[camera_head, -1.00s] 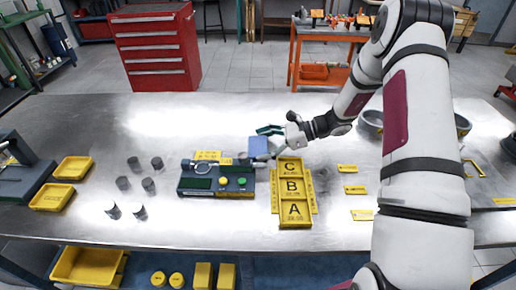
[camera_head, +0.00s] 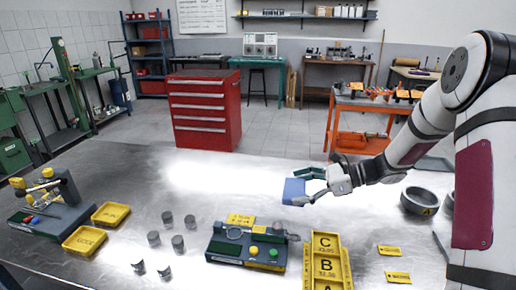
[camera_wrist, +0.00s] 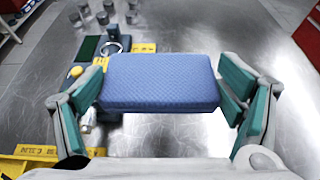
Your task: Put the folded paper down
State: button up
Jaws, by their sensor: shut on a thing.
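The folded paper (camera_wrist: 160,82) is a blue, textured, padded-looking block. In the wrist view it sits between the green finger pads of my gripper (camera_wrist: 165,92), which are shut on its left and right ends. In the head view the blue piece (camera_head: 293,190) shows at the fingertips of my gripper (camera_head: 308,186). It is held above the metal table (camera_head: 200,175), behind and right of the gauge device; the exact height is hard to tell.
A grey gauge device (camera_head: 228,248) with yellow and green buttons stands in front. The yellow A-B-C tray (camera_head: 325,243) is at front right. Several grey cylinders (camera_head: 178,244) stand left. A grey bowl (camera_head: 420,200) is at right. The table's back middle is clear.

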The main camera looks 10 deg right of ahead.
aim_at(298, 190)
jog(key=w+a+r+m+t+h, duration=0.1)
jog(key=r+m+t, duration=0.1)
jog(key=w+a+r+m+t+h, duration=0.1)
jog(key=w+a+r, duration=0.1)
jog(key=shift+a+r+m+t, duration=0.1)
jog(key=shift+a+m+t, duration=0.1)
jog(key=shift+m+t, duration=0.2)
jog(key=shift+r+m+t+h, duration=0.3)
jog(key=shift+m+t+h, duration=0.3)
jog(key=shift+r+m+t+h, duration=0.15)
jog(key=shift+m+t+h, duration=0.25)
jog(key=shift+m+h, duration=0.15)
jog(key=shift+s+d+m+t+h, duration=0.35)
jog(key=shift+m+t+h, duration=0.35)
jog(key=shift+m, duration=0.25)
jog(key=shift+s+d+f+m+t+h, duration=0.3)
jog(key=shift+s+d+m+h, duration=0.2)
jog(key=shift+s+m+h, duration=0.25)
jog(key=shift+s+d+f+m+t+h, duration=0.15)
jog(key=shift+s+d+m+t+h, duration=0.15)
jog(key=shift+s+d+m+h, duration=0.35)
jog(key=shift+a, duration=0.1)
